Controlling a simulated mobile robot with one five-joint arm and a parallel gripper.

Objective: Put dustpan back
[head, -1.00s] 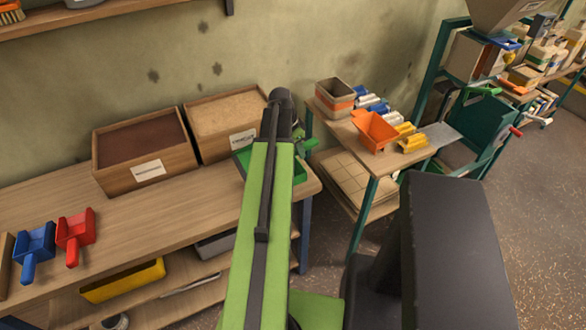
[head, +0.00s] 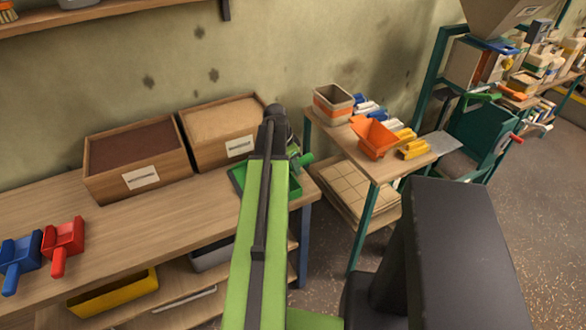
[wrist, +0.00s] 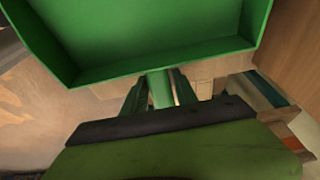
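The green dustpan (head: 237,178) is at the right end of the wooden bench, partly hidden behind my arm. In the wrist view its wide green pan (wrist: 165,65) fills the top, with its handle coming back between my fingers. My gripper (wrist: 160,92) appears shut on this handle, with a finger close along each side. In the head view the fingertips are hidden behind my arm. I cannot tell whether the pan touches the bench top or hangs just above it.
A blue scoop (head: 20,262) and a red scoop (head: 63,243) lie at the bench's left. Two labelled wooden boxes, one brown-filled (head: 137,160) and one tan-filled (head: 222,133), stand at the back. A side table (head: 372,164) holds an orange hopper (head: 374,138). The bench middle is clear.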

